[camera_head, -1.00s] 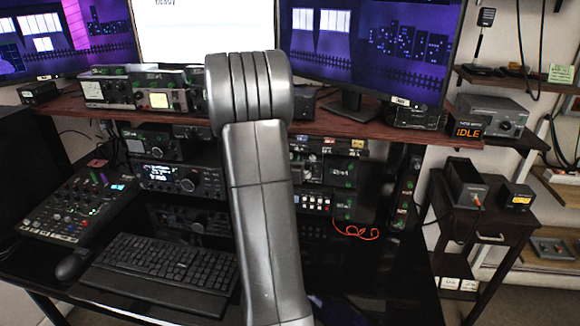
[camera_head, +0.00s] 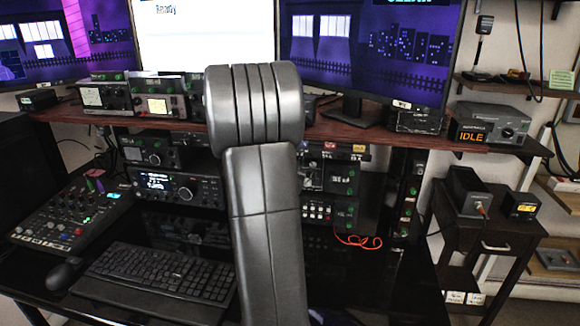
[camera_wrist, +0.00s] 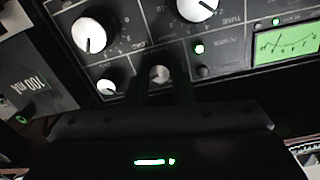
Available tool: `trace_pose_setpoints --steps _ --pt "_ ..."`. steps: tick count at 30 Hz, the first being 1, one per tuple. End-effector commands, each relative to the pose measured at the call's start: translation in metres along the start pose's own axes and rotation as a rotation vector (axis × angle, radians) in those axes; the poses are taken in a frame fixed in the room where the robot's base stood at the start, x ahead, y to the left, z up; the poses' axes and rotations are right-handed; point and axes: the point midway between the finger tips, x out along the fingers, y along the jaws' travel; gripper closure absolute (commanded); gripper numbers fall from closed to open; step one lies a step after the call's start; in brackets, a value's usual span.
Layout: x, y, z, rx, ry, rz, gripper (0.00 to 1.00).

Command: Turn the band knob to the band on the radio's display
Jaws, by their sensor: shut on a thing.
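In the wrist view my gripper (camera_wrist: 160,84) has its two dark fingers on either side of a small grey knob (camera_wrist: 159,74) on a dark radio panel (camera_wrist: 234,52), and it is shut on that knob. Whether this is the band knob I cannot tell, as its label is hidden or too small to read. A large white knob (camera_wrist: 89,36) sits to its upper left, another white knob (camera_wrist: 197,8) to its upper right, and a small white knob (camera_wrist: 106,87) to its left. In the head view my arm hides my gripper and this panel.
A lit green meter (camera_wrist: 286,43) is at the panel's right in the wrist view. In the head view, a radio with a lit display (camera_head: 157,181), a keyboard (camera_head: 160,272), a mixer (camera_head: 72,214) and a box reading IDLE (camera_head: 489,125) stand around the desk.

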Motion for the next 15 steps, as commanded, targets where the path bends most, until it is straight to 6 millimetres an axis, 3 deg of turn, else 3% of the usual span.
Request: trace_pose_setpoints --steps 1,2,4,15 --pt "0.0001 -0.0001 -0.0004 0.001 0.001 0.000 1.00" --pt "0.0001 -0.0001 -0.0004 0.001 0.001 0.000 0.72" --pt "0.0001 -0.0001 -0.0003 0.000 0.001 0.000 0.59" --pt "-0.0040 -0.0003 0.0000 0.000 0.000 -0.001 0.57"
